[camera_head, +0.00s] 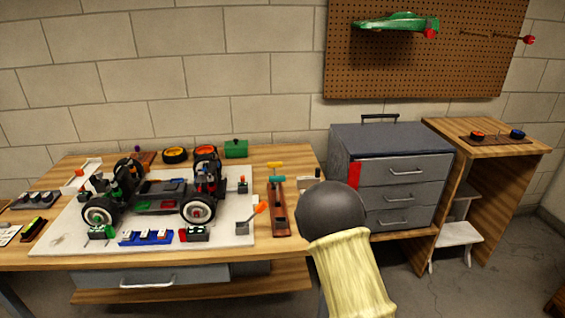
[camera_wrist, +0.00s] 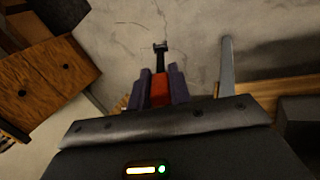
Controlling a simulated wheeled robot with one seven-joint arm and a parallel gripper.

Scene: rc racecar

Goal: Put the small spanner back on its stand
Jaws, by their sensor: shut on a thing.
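My gripper (camera_wrist: 161,84) is shut on the small spanner (camera_wrist: 160,66), which has a red-orange handle and a dark open-ended head. The spanner's head points away from my wrist, over the grey floor. A narrow reddish-brown stand (camera_head: 288,224) with yellow-topped, teal-topped and dark tools lies on the workbench, right of the white board. I cannot tell which spot on it fits the spanner. In the head view, my gripper and the spanner are not visible; my dark, pale-sleeved arm fills the lower middle.
The workbench (camera_head: 290,152) holds a white board (camera_head: 70,238) with a partly built car (camera_head: 150,196). An orange-tipped lever (camera_head: 259,208) stands close left of the stand. A grey drawer cabinet (camera_head: 388,140) stands to the right. The wrist view shows wooden drawers (camera_wrist: 45,90) and a grey post (camera_wrist: 227,65).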

